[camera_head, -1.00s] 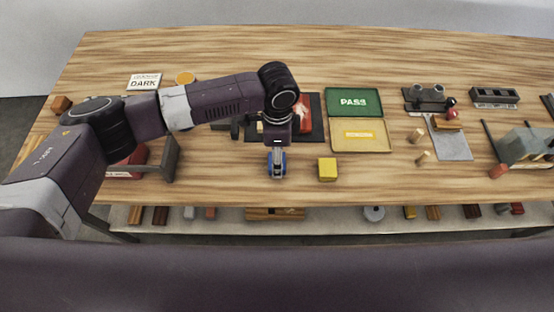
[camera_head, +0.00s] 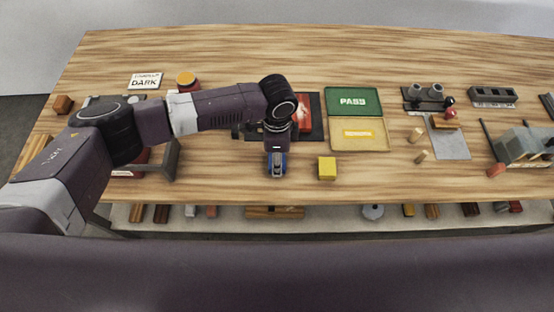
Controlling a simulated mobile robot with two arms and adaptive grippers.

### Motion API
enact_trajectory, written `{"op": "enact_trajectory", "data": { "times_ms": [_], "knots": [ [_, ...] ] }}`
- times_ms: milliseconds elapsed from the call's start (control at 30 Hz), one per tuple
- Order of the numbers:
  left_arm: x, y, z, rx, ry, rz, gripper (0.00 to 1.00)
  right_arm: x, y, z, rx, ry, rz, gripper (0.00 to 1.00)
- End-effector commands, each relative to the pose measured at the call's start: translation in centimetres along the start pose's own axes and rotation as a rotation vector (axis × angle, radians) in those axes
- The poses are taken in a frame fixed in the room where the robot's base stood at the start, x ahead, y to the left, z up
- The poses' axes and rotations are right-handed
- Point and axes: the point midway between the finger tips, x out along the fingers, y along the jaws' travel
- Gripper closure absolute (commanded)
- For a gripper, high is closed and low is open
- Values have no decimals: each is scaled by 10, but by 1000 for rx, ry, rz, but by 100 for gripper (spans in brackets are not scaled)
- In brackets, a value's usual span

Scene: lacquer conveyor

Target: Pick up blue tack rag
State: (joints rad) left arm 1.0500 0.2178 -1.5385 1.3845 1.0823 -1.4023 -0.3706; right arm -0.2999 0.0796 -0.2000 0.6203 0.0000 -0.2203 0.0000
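The blue tack rag (camera_head: 284,158) is a small blue piece near the front edge of the table, mostly hidden by my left gripper. My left gripper (camera_head: 277,170) comes down from above right at the rag, with blue showing at its sides. The fingers are too small and overlapped with the rag to tell whether they are closed on it. Whether the rag touches the table is also unclear. My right gripper is out of view.
A yellow block (camera_head: 327,169) stands just right of my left gripper. A green PASS tray (camera_head: 353,96) and a yellow tray (camera_head: 360,146) lie behind it. A grey fixture (camera_head: 528,144) is at the right. A shelf (camera_head: 333,219) with several small items runs below the front edge.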

Motion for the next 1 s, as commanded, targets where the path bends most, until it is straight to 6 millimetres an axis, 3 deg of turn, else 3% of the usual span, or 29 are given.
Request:
{"op": "enact_trajectory", "data": {
  "times_ms": [167, 367, 467, 800, 1000],
  "knots": [
    [-4, 0, 0, 0, 0, 0, 72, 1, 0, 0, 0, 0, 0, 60],
    [-25, -1, -1, 2, 3, -4, 72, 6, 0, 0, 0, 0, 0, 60],
    [-45, -1, -1, 1, 3, -3, 72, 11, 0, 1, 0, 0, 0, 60],
    [-142, -1, -1, 1, 3, -6, 72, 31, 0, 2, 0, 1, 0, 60],
    [-181, -1, -1, 1, 2, -3, 72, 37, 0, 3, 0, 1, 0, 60]
  ]
}}
